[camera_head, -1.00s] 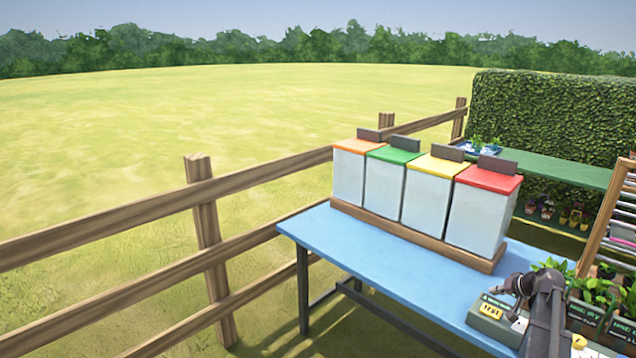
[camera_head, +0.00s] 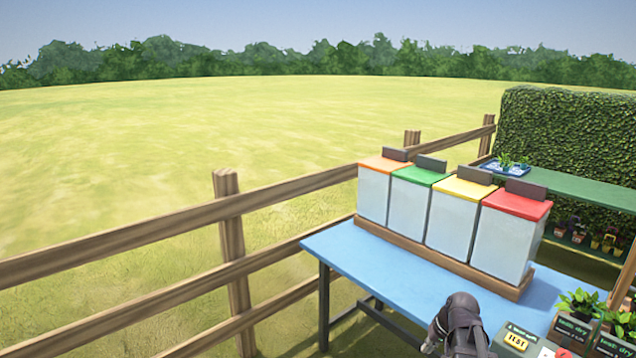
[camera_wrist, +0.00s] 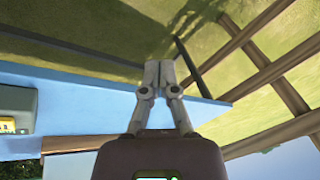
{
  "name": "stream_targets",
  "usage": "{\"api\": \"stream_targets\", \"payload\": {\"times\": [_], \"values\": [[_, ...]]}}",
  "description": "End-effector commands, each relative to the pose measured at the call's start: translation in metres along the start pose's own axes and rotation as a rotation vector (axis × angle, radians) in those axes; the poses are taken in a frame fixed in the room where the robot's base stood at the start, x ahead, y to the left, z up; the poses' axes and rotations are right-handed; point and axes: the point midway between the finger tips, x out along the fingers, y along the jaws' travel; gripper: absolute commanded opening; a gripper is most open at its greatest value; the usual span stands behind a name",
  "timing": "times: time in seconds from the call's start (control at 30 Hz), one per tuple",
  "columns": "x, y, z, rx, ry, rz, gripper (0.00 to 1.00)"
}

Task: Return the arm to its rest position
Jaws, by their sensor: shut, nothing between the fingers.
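My gripper (camera_wrist: 159,74) shows in the wrist view with its two fingers together and nothing between them. Behind the fingertips are the edge of the blue table (camera_wrist: 85,88) and the grass beyond it. In the head view my dark arm rises at the bottom edge, in front of the blue table (camera_head: 360,262). The gripper's fingers cannot be made out in the head view.
Bins with orange, green, yellow and red (camera_head: 517,204) lids stand in a wooden base on the table. A tester box with a yellow display (camera_head: 515,341) and potted plants (camera_head: 578,318) are at lower right. A wooden fence (camera_head: 230,235) runs behind the table.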

Motion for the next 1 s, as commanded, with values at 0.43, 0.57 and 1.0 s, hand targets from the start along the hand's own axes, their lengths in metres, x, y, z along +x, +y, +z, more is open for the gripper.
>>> {"api": "stream_targets", "payload": {"times": [0.43,0.57,1.0], "values": [[-0.003,-0.087,0.091,-0.124,-0.168,0.169,0.00],[-0.005,-0.100,0.110,-0.147,-0.196,0.211,0.00],[-0.007,-0.109,0.124,-0.165,-0.216,0.250,0.00]]}}
